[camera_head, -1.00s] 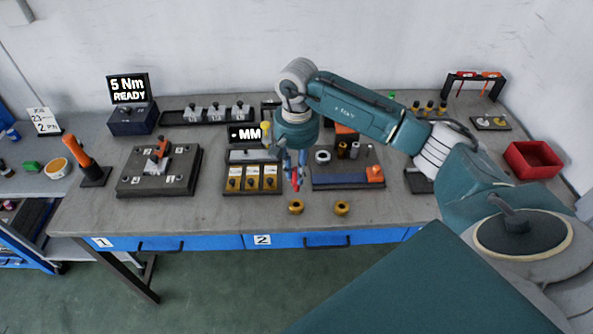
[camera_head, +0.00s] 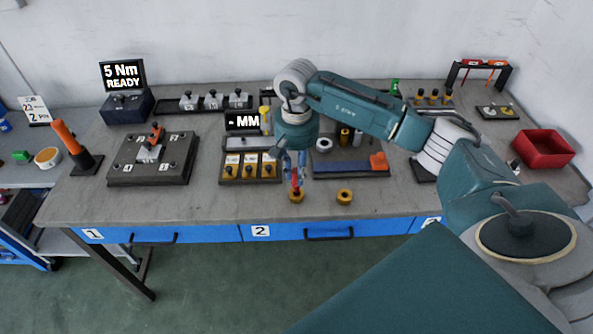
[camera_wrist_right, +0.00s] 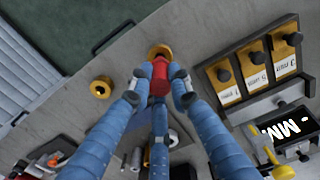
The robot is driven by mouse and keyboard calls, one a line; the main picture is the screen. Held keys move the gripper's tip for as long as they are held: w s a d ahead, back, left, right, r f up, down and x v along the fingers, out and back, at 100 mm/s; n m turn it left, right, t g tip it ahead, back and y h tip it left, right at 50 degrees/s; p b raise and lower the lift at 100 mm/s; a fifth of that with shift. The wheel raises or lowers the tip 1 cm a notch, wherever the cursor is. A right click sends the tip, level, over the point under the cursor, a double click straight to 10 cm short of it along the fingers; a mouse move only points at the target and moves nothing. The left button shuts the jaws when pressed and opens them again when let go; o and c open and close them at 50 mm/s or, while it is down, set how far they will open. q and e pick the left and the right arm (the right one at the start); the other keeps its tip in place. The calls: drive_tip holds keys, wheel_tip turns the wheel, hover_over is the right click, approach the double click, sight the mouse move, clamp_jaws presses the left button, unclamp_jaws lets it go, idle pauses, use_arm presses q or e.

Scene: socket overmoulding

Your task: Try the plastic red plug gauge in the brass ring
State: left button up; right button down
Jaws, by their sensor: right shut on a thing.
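My right gripper (camera_head: 295,178) is shut on a red plug gauge (camera_wrist_right: 159,76) and holds it upright near the front edge of the bench. Under the gauge sits one brass ring (camera_head: 296,197), which also shows past the gauge's end in the wrist view (camera_wrist_right: 160,51). The gauge's lower end is at the ring; I cannot tell whether it is inside the hole or just above. A second brass ring (camera_head: 344,195) lies to the right on the bare bench, apart from the gripper. My left gripper is not in view.
A blue-edged block (camera_head: 350,169) is to the right, a dark fixture plate (camera_head: 122,170) to the left. A red bin (camera_head: 543,150) is far right. The front bench strip is mostly clear.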

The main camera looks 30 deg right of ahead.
sight(296, 180)
drive_tip(key=shift+b, duration=0.7)
idle(1.6)
drive_tip(key=shift+f+b, duration=1.5)
drive_tip(key=shift+f, duration=0.1)
idle(1.4)
drive_tip(key=shift+r, duration=0.3)
idle(0.6)
drive_tip(key=shift+r+p, duration=0.75)
drive_tip(key=shift+r, duration=0.6)
drive_tip(key=shift+r, duration=0.1)
drive_tip(key=shift+r+p, duration=1.3)
drive_tip(key=shift+r, duration=1.1)
